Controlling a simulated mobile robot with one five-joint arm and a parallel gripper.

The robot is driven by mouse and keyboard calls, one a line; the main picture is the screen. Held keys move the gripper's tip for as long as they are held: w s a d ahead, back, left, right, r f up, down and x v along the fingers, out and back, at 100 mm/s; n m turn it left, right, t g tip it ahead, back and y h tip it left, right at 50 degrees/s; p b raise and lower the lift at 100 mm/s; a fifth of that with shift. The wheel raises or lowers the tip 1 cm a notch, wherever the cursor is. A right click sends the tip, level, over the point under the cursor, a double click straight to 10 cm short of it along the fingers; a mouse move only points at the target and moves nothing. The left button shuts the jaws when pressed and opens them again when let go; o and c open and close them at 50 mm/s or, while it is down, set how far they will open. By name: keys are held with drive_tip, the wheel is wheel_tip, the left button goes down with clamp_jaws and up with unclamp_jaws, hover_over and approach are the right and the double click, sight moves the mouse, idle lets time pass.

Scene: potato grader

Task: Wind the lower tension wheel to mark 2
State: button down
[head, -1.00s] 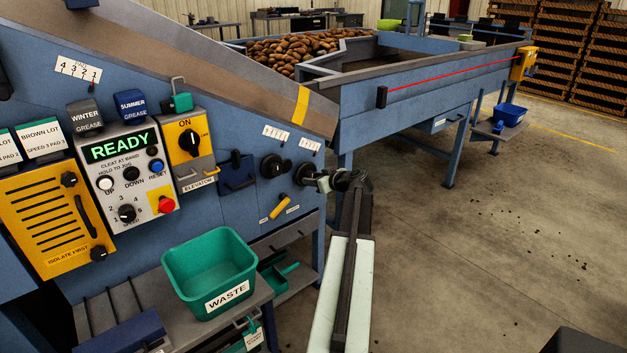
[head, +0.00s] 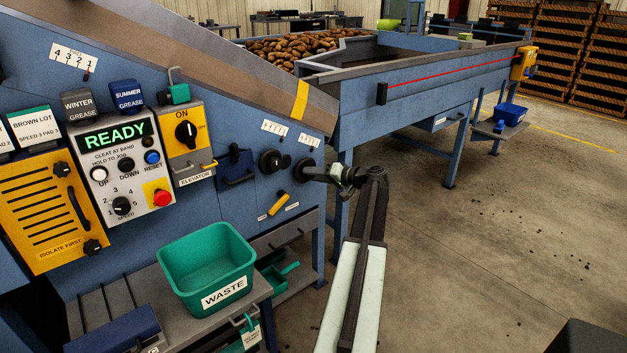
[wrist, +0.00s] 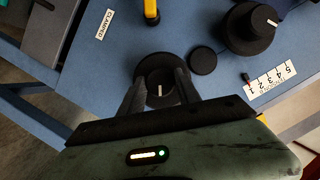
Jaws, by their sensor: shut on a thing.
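Two black round wheels sit side by side on the blue panel. The right one, slightly lower in the head view (head: 306,172), is at the end of my gripper. In the wrist view my gripper (wrist: 160,95) has a finger on either side of this wheel (wrist: 160,77) and is shut on it. A white line shows on its hub. The other wheel (wrist: 252,24) stands apart, also with a white line. A number scale (wrist: 271,80), 1 to 5, lies beside the held wheel; a small dark pointer (wrist: 246,77) is near its 1 end.
A yellow lever (wrist: 151,10) and a CLAMPED label (wrist: 104,25) are near the wheels. A green WASTE bin (head: 207,270) stands on a shelf below left. The control box (head: 120,165) reads READY. The floor at right is open.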

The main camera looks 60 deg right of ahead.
drive_tip(key=shift+w+f+m+t+y+b, duration=0.1)
drive_tip(key=shift+m+t+y+b, duration=0.3)
drive_tip(key=shift+m+b, duration=0.6)
drive_tip(key=shift+m+t+y+b, duration=0.3)
drive_tip(key=shift+m+t+b, duration=0.35)
drive_tip(key=shift+m, duration=0.55)
drive_tip(key=c, duration=0.9)
unclamp_jaws()
drive_tip(key=shift+o, duration=0.2)
drive_tip(key=s, duration=0.7)
drive_tip(key=shift+s+d+r, duration=0.25)
drive_tip(key=shift+s+r, duration=0.05)
drive_tip(key=shift+s, duration=0.05)
